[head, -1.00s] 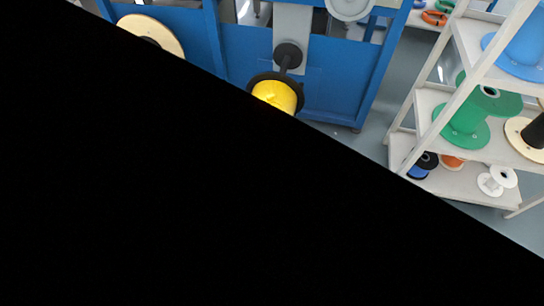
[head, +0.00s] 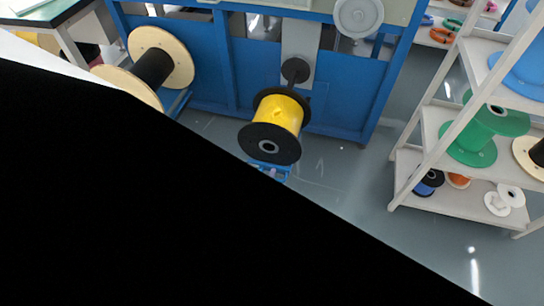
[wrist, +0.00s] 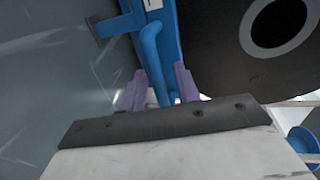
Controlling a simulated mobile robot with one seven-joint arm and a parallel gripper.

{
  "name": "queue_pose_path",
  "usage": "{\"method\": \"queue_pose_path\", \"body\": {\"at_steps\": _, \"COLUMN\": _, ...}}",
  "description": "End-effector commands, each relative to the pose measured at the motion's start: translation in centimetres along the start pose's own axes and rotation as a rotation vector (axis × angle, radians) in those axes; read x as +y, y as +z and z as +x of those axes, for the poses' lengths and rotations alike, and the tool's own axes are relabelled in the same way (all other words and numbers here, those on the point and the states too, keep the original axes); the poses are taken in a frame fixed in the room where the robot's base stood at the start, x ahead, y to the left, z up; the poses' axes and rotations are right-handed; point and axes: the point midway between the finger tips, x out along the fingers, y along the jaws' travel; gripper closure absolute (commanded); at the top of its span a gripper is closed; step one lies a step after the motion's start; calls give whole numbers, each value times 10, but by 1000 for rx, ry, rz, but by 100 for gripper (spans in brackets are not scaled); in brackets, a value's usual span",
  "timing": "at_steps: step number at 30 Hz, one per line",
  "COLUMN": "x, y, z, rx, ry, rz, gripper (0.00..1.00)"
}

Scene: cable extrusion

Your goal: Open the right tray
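The right tray seems to be the blue frame at floor level below the yellow spool (head: 280,112); only a small blue part (head: 268,167) shows in the head view. In the wrist view a blue bent bar (wrist: 149,45), probably its handle, runs down from a blue frame (wrist: 166,30) with a white label. My gripper (wrist: 159,88) has its purple fingers on either side of this bar. The bar fills most of the gap, but contact is unclear. The rest of the tray is hidden.
The spool's black flange (wrist: 285,50) is close to the right of my gripper. A blue machine frame (head: 340,95) stands behind. A cream spool (head: 172,60) stands left, and a white shelf (head: 455,195) with spools right. Grey floor (head: 350,180) between is clear. Black covers the lower left.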

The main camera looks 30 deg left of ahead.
Motion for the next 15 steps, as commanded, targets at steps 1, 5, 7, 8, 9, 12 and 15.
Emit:
{"method": "queue_pose_path", "body": {"at_steps": 1, "x": -5, "y": 0, "z": -1, "rx": 0, "ry": -1, "rz": 1, "gripper": 68}}
{"method": "queue_pose_path", "body": {"at_steps": 5, "x": -24, "y": 0, "z": -6, "rx": 0, "ry": -1, "rz": 1, "gripper": 68}}
{"method": "queue_pose_path", "body": {"at_steps": 7, "x": -41, "y": 0, "z": -9, "rx": 0, "ry": -4, "rz": 2, "gripper": 68}}
{"method": "queue_pose_path", "body": {"at_steps": 8, "x": -50, "y": 0, "z": -10, "rx": 0, "ry": -6, "rz": 2, "gripper": 66}}
{"method": "queue_pose_path", "body": {"at_steps": 9, "x": -61, "y": 0, "z": -12, "rx": 2, "ry": -8, "rz": 3, "gripper": 55}}
{"method": "queue_pose_path", "body": {"at_steps": 12, "x": -88, "y": 0, "z": -17, "rx": 4, "ry": -12, "rz": 1, "gripper": 18}}
{"method": "queue_pose_path", "body": {"at_steps": 15, "x": -116, "y": 0, "z": -21, "rx": 5, "ry": -16, "rz": 0, "gripper": 18}}
